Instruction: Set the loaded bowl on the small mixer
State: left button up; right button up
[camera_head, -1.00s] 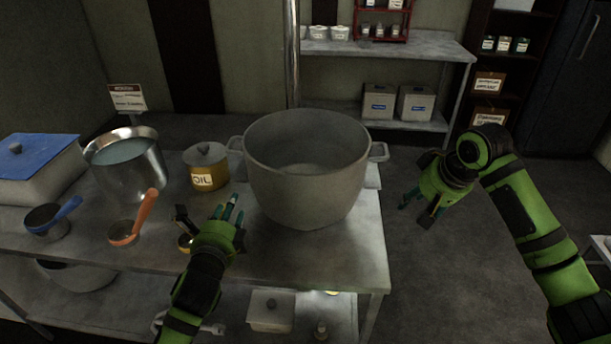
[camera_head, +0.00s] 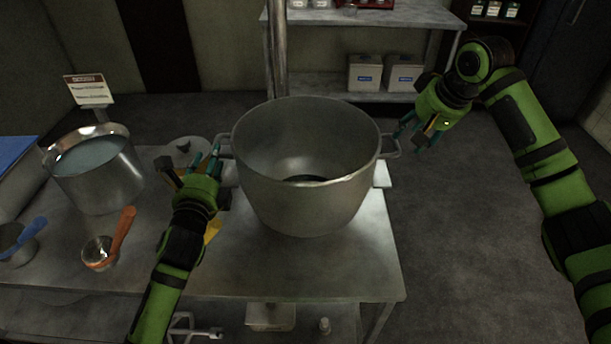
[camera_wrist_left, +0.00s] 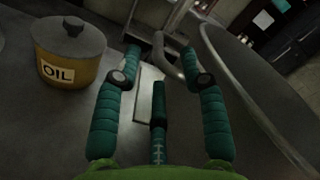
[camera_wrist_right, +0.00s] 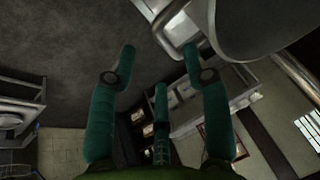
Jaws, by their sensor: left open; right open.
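The large metal bowl (camera_head: 305,195) is a deep two-handled pot standing upright on the metal table. Its floor looks partly dark inside; I cannot tell what the contents are. My left gripper (camera_head: 208,165) is open beside the bowl's left handle (camera_head: 222,147). In the left wrist view the fingers (camera_wrist_left: 165,62) are spread, with the handle (camera_wrist_left: 168,58) between or just beyond their tips. My right gripper (camera_head: 415,130) is open near the right handle (camera_head: 391,147). In the right wrist view that handle (camera_wrist_right: 172,38) is by one fingertip. I cannot make out the small mixer.
A yellow oil tin (camera_wrist_left: 68,52) stands left of the bowl, partly hidden by my left arm. A pot of liquid (camera_head: 100,170), an orange-handled scoop (camera_head: 100,252) and a blue-handled scoop (camera_head: 18,242) are further left. Floor right of the table is clear.

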aim_at(216, 140)
pick_arm(q)
jog(key=w, duration=0.7)
jog(key=shift+a, duration=0.2)
pick_arm(e)
jog(key=x, duration=0.7)
pick_arm(q)
jog(key=shift+s, duration=0.1)
pick_arm(e)
jog(key=shift+r, duration=0.1)
pick_arm(q)
grip_shut()
pick_arm(e)
grip_shut()
